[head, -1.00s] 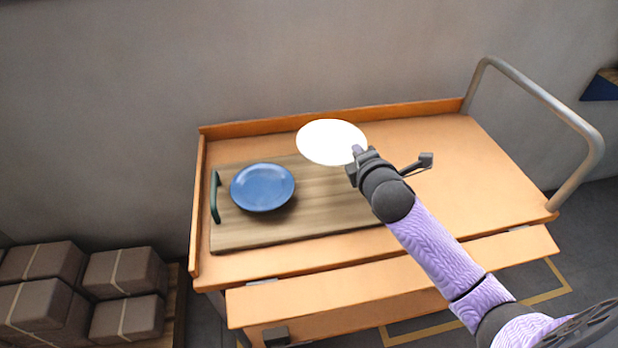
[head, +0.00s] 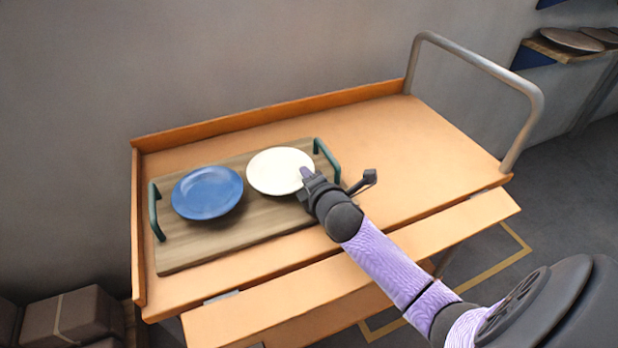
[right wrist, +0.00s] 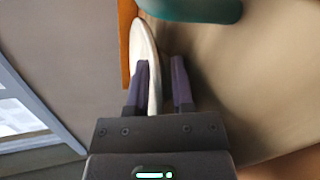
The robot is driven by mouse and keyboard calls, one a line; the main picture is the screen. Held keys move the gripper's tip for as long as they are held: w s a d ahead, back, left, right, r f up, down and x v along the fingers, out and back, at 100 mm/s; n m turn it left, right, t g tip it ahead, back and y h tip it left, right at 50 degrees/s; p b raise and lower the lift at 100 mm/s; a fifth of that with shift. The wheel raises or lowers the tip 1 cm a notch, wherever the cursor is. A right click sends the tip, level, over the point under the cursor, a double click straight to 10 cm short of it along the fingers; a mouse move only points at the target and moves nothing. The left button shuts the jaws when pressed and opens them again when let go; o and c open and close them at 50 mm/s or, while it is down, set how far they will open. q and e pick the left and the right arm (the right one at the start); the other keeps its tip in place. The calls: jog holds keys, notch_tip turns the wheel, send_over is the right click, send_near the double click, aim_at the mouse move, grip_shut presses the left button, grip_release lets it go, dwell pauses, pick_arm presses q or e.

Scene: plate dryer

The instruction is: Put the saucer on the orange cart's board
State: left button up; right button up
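The white saucer (head: 279,171) is over the right half of the wooden board (head: 245,236) on the orange cart, beside a blue plate (head: 207,192). It looks level and at or very near the board's surface; exact contact cannot be told. My right gripper (head: 306,174) is at the saucer's right rim. In the right wrist view, the rim of the saucer (right wrist: 152,50) stands between the two fingers of the gripper (right wrist: 161,85), against or close to the left finger, with a gap to the right finger. The gripper looks open. My left gripper is out of view.
The board has green handles at its left (head: 154,211) and right (head: 327,160) ends. The cart top (head: 410,150) is clear to the right, with a grey push rail (head: 490,68) beyond. Brown boxes (head: 75,318) stand at lower left. A shelf with plates (head: 572,40) is at upper right.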

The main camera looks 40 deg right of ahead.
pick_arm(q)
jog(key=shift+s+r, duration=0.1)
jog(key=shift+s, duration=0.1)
pick_arm(e)
jog(key=shift+r, duration=0.1)
jog(key=p+v, duration=0.5)
jog(key=v, duration=0.6)
jog(key=shift+s+r, duration=0.15)
jog(key=shift+s, duration=0.05)
jog(key=shift+s+a, duration=0.1)
jog(key=shift+s, duration=0.15)
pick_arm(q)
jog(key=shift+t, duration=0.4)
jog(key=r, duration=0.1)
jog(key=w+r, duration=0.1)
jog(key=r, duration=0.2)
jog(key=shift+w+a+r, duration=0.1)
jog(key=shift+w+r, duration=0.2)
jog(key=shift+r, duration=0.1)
